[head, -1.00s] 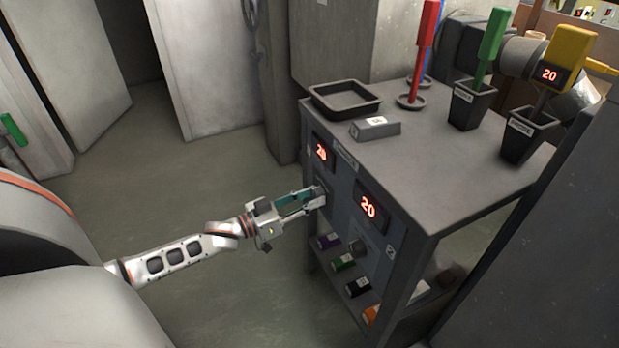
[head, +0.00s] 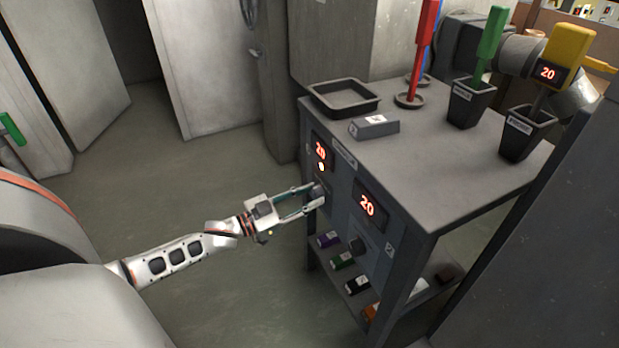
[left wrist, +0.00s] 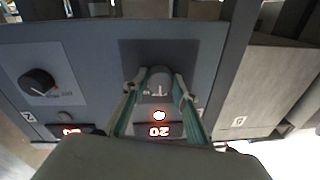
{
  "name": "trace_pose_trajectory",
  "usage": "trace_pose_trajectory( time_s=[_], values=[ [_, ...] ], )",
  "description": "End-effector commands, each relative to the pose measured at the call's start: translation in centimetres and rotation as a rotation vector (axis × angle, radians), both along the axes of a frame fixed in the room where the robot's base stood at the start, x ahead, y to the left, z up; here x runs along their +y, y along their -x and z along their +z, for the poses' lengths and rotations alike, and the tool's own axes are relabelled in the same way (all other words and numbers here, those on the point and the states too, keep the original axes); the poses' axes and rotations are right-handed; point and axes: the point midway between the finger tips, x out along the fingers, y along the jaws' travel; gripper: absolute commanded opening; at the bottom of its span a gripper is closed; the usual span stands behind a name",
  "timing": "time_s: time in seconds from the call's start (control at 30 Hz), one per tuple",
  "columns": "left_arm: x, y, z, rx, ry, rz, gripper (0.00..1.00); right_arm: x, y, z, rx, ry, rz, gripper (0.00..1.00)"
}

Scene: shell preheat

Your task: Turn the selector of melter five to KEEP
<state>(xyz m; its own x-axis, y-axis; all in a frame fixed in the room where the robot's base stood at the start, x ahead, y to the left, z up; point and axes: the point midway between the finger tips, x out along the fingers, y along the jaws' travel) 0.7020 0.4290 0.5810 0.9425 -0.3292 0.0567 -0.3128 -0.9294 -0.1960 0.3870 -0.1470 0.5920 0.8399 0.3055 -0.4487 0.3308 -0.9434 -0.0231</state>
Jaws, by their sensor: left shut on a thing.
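The cabinet front has two dark panels, each with a red display reading 20. My left gripper (head: 303,200) is at the farther panel, shut on its round grey selector knob (head: 319,190). In the left wrist view the knob (left wrist: 158,80) sits between the two fingertips (left wrist: 160,88), with a pale pointer mark on it. A lit lamp (head: 321,166) shows between this knob and its display (head: 320,150). The nearer panel has its own black knob (head: 358,246), which also shows in the left wrist view (left wrist: 38,82); nothing touches it. The position words are too small to read. My right gripper is not in view.
The cabinet top (head: 430,165) holds a black tray (head: 344,108), a small grey block (head: 374,127), a red upright tool (head: 425,45) and two black pots with green and yellow tools. Several coloured boxes lie on the lower shelf. The floor left of the cabinet is clear.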

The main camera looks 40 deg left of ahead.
Motion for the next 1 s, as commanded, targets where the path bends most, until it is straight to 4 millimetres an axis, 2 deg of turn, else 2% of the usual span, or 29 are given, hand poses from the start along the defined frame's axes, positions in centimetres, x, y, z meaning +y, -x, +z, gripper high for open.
trace_pose_trajectory(
  time_s=[0.07,0.1,0.17,0.47,0.63,0.77,1.0],
  values=[
    [-0.1,0.0,0.0,0.000,0.001,-0.001,0.06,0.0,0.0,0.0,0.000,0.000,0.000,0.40],
    [-0.1,0.0,0.0,0.000,0.001,-0.001,0.33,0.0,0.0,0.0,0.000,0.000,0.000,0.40],
    [-0.1,0.0,0.0,0.001,0.002,-0.001,0.45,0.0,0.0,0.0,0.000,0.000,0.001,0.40],
    [0.0,0.0,0.0,0.001,0.002,0.000,0.45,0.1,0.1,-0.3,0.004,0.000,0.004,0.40],
    [0.3,0.9,-0.2,0.003,0.001,0.000,0.45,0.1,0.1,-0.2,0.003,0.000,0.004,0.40],
    [0.9,2.7,-0.3,0.005,0.001,0.000,0.45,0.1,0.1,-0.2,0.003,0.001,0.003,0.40],
    [2.4,7.2,-0.6,0.005,-0.001,0.000,0.45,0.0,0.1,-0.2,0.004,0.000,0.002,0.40]
  ],
)
